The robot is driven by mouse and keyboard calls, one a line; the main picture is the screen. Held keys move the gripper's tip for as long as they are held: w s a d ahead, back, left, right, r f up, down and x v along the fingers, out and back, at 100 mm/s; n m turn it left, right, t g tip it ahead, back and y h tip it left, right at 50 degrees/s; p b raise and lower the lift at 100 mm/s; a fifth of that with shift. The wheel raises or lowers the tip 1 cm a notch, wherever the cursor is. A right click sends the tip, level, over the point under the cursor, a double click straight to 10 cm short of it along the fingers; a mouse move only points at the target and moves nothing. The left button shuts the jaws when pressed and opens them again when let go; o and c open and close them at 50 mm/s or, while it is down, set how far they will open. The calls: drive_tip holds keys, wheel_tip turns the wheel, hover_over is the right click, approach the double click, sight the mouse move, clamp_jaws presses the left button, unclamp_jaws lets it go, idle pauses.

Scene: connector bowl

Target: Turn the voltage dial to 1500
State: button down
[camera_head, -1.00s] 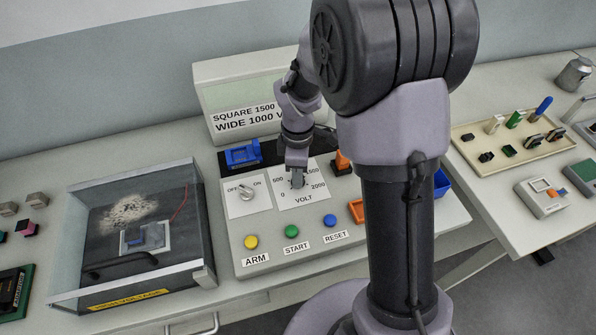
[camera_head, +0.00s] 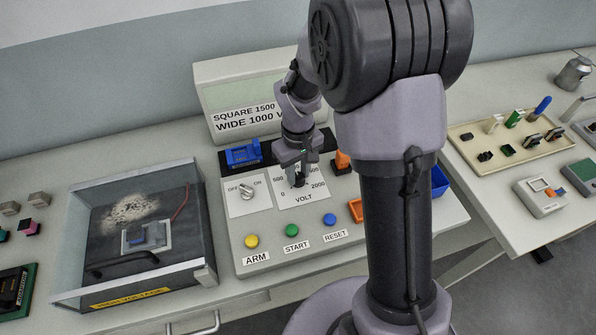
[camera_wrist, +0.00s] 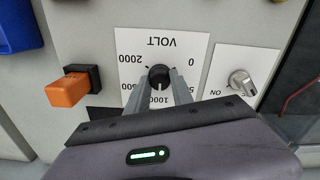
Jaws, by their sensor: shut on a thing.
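The voltage dial (camera_wrist: 160,76) is a small dark knob on a white VOLT plate (camera_wrist: 135,42), which appears upside down in the wrist view. My gripper (camera_wrist: 160,80) is shut on the dial, one finger on each side. The plate reads 0, 500, 1000, 1500 and 2000; the fingers partly cover the 500 and 1500 marks. I cannot tell clearly which mark the knob points to. In the head view, my gripper (camera_head: 298,182) reaches down onto the VOLT plate (camera_head: 316,197) and mostly hides the dial.
An OFF/ON switch (camera_head: 246,192) sits left of the dial. Yellow ARM (camera_head: 251,242), green START (camera_head: 292,231) and blue RESET (camera_head: 330,220) buttons lie in front. An orange block (camera_wrist: 68,89) stands beside the plate. A sign (camera_head: 246,116) behind reads SQUARE 1500, WIDE 1000 V.

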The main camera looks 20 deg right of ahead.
sight(298, 176)
drive_tip(key=m, duration=0.6)
drive_tip(key=shift+b, duration=0.4)
drive_tip(key=m+b, duration=0.1)
drive_tip(key=m, duration=0.4)
drive_tip(key=shift+m, duration=0.4)
drive_tip(key=c, duration=1.1)
unclamp_jaws()
wheel_tip(298, 176, up, 18)
drive_tip(key=p, duration=0.6)
drive_tip(key=shift+f+p, duration=0.25)
drive_tip(key=shift+p, duration=0.1)
